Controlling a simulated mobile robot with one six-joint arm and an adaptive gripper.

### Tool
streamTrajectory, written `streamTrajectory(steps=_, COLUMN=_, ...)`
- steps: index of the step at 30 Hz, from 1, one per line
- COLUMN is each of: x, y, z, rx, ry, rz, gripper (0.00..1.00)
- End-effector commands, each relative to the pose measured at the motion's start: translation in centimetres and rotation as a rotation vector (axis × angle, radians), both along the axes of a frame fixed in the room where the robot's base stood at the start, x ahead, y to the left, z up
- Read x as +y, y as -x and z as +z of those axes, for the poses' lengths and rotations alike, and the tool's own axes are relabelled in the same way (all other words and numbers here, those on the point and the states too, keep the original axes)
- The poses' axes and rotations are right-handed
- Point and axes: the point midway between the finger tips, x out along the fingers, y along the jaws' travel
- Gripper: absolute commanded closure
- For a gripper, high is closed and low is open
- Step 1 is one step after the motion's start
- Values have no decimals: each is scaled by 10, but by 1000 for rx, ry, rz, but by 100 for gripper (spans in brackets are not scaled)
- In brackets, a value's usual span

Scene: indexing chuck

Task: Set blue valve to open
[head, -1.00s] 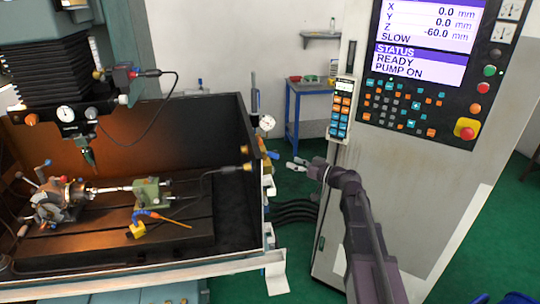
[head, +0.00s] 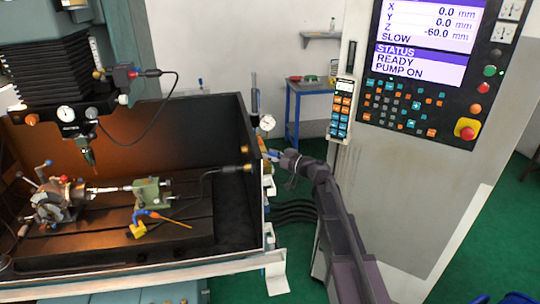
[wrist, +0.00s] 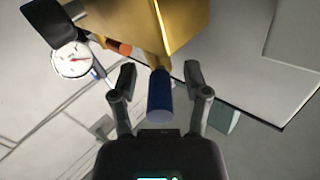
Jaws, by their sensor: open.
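The blue valve's handle (wrist: 160,95) is a short blue lever that hangs from a brass block (wrist: 178,25) in the wrist view. My gripper (wrist: 160,76) is open, with one finger on each side of the blue handle and visible gaps between. In the head view the blue handle (head: 274,153) shows small at the right outer wall of the machine enclosure, and my gripper (head: 283,157) is right at it. The gripper partly hides the handle there. I cannot tell the valve's setting from these frames.
An orange-tipped part (wrist: 118,46) and a round dial gauge (wrist: 72,60) sit close to my left finger in the wrist view. The gauge (head: 267,122) is above the valve in the head view. The control cabinet (head: 400,180) stands to the right, with black hoses (head: 293,211) below.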

Motion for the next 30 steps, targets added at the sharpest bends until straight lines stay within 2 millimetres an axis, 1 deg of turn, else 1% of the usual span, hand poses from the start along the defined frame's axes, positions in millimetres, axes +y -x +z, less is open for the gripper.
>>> streamTrajectory(steps=4, x=0, y=0, z=0, rx=0, ry=0, rz=0, gripper=39)
streamTrajectory(steps=5, x=0, y=0, z=0, rx=0, ry=0, rz=0, gripper=45)
streamTrajectory(steps=6, x=0, y=0, z=0, rx=0, ry=0, rz=0, gripper=57)
streamTrajectory(steps=8, x=0, y=0, z=0, rx=0, ry=0, rz=0, gripper=75)
streamTrajectory(steps=9, x=0, y=0, z=0, rx=0, ry=0, rz=0, gripper=87)
streamTrajectory(steps=10, x=0, y=0, z=0, rx=0, ry=0, rz=0, gripper=95)
streamTrajectory(steps=11, x=0, y=0, z=0, rx=0, ry=0, rz=0, gripper=100)
streamTrajectory(steps=23, x=0, y=-1, z=0, rx=1, ry=-2, rz=12, gripper=100)
streamTrajectory(steps=30, x=-1, y=-4, z=0, rx=1, ry=-2, rz=74, gripper=100)
